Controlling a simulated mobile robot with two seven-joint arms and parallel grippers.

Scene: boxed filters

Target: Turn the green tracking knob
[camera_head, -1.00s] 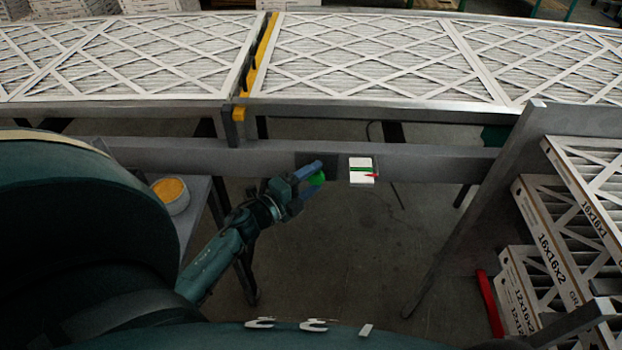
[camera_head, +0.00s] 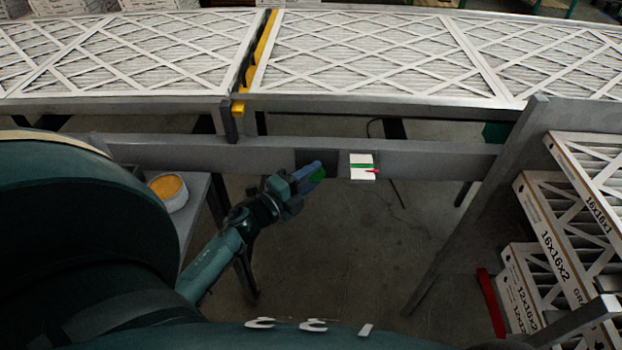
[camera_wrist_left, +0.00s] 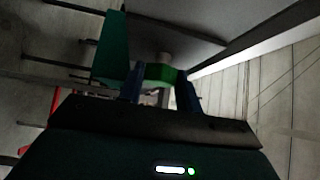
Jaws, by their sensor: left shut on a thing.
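The green tracking knob (camera_head: 318,175) sits on a dark plate (camera_head: 317,157) on the grey rail below the conveyor, and is partly hidden by my fingers. My left gripper (camera_head: 312,172) reaches up to it from the lower left and is shut on it. In the left wrist view the green knob (camera_wrist_left: 160,73) lies between the two blue fingers of my left gripper (camera_wrist_left: 160,90). A white label (camera_head: 361,166) with a green band and a red pointer (camera_head: 371,171) is just right of the plate. My right gripper is not in view.
The conveyor with large white filters (camera_head: 360,55) runs above the rail (camera_head: 430,160). A bowl with yellow contents (camera_head: 169,192) stands on a side table at left. Stacked boxed filters (camera_head: 560,235) and a grey post (camera_head: 470,215) stand at right. The floor below the rail is open.

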